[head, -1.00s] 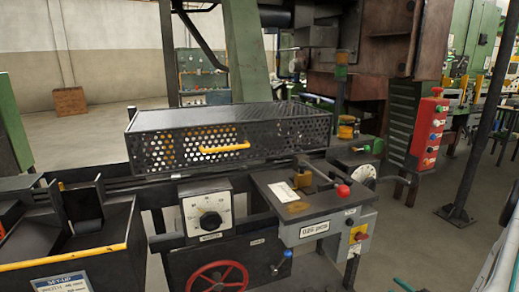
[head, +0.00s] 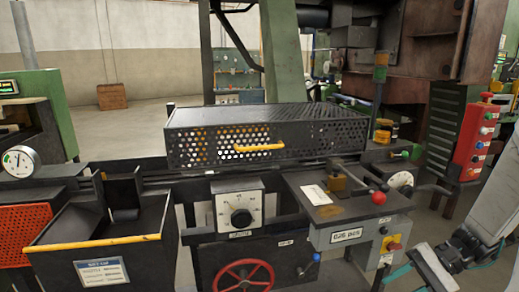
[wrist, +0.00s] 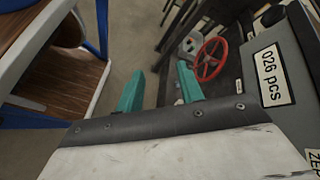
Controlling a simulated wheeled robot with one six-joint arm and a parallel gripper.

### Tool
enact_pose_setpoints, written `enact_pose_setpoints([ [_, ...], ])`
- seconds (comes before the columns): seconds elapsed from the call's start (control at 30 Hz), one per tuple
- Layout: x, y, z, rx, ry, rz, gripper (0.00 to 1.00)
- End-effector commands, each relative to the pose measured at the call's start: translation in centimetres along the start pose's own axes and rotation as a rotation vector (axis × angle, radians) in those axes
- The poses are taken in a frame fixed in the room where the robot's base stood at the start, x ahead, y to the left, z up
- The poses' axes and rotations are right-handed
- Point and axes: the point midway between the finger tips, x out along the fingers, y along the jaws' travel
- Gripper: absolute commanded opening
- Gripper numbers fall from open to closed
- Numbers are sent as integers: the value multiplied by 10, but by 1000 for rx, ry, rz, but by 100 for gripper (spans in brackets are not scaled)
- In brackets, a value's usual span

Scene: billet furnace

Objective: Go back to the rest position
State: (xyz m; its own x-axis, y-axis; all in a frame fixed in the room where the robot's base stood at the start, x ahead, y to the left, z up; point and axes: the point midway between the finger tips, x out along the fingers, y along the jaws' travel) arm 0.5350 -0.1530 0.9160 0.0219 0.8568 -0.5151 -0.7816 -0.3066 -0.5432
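My gripper (wrist: 159,82) shows in the wrist view as two teal fingers, spread apart with bare floor between them. Nothing is held. In the head view my white arm comes in at the lower right, in front of and to the right of the grey counter box (head: 350,236). A teal fingertip (head: 397,272) shows there near the bottom edge. The counter box, labelled "026 pcs", is close to the right of the gripper in the wrist view (wrist: 285,90).
The red handwheel (head: 243,276) is low on the machine front. A perforated guard (head: 265,140) has a yellow handle. In the wrist view, a wooden-shelved cart with a blue frame (wrist: 55,65) stands left, with floor between.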

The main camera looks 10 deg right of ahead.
Motion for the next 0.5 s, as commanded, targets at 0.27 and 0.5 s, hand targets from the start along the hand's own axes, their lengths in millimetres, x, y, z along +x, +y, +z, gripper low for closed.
enact_pose_setpoints([
  [0.27,4,-15,82,-125,98,430,37],
  [0.5,0,-20,139,-298,259,714,37],
])
